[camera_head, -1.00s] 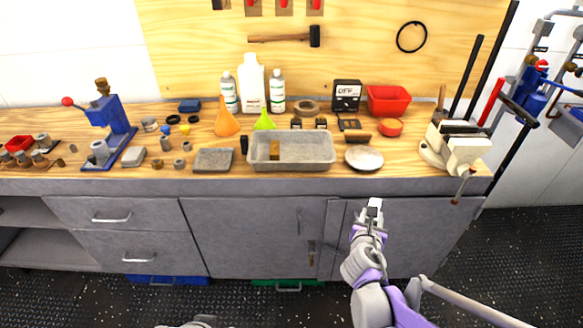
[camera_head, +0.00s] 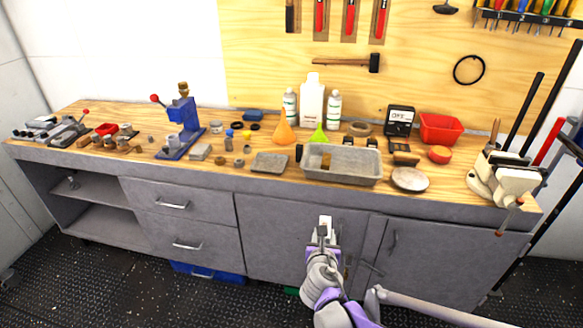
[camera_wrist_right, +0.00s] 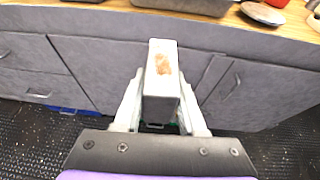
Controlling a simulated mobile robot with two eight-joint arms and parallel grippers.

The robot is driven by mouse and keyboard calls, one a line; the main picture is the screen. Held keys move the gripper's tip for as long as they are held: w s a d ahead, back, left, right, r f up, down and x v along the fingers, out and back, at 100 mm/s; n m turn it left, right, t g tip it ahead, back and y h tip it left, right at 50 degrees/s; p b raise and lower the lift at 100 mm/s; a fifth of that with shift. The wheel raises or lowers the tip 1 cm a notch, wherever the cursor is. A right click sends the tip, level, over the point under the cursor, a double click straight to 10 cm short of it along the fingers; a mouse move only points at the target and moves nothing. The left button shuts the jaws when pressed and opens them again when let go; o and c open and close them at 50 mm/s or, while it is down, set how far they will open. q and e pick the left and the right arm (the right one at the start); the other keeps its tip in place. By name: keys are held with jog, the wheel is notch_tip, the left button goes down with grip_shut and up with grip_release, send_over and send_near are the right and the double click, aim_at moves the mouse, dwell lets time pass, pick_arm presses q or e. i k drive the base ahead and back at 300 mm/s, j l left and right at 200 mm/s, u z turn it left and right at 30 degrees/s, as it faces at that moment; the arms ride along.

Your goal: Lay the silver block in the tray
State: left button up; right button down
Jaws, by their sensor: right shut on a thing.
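My right gripper (camera_head: 324,238) is in front of the cabinet doors, below the bench top. In the right wrist view its two fingers are shut on the silver block (camera_wrist_right: 162,70), a pale grey box with an orange-brown patch on its end. In the head view the silver block (camera_head: 325,224) points up from the gripper. The tray (camera_head: 342,177) is a grey rectangular pan on the bench, above and beyond the gripper. A small brown block (camera_head: 326,160) is inside it. The tray's lower edge also shows in the right wrist view (camera_wrist_right: 185,6). My left gripper is not in view.
A flat grey slab (camera_head: 270,162) lies left of the tray and a round shallow dish (camera_head: 409,179) right of it. Funnels (camera_head: 284,132) and white bottles (camera_head: 312,100) stand behind. A vise (camera_head: 497,178) is at the right end. The air before the cabinet is clear.

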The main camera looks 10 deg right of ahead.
aim_at(355, 170)
jog(key=l+u, duration=0.15)
jog(key=u, duration=0.35)
jog(key=l+u, duration=0.2)
jog(key=u, duration=0.3)
jog(key=l, duration=0.95)
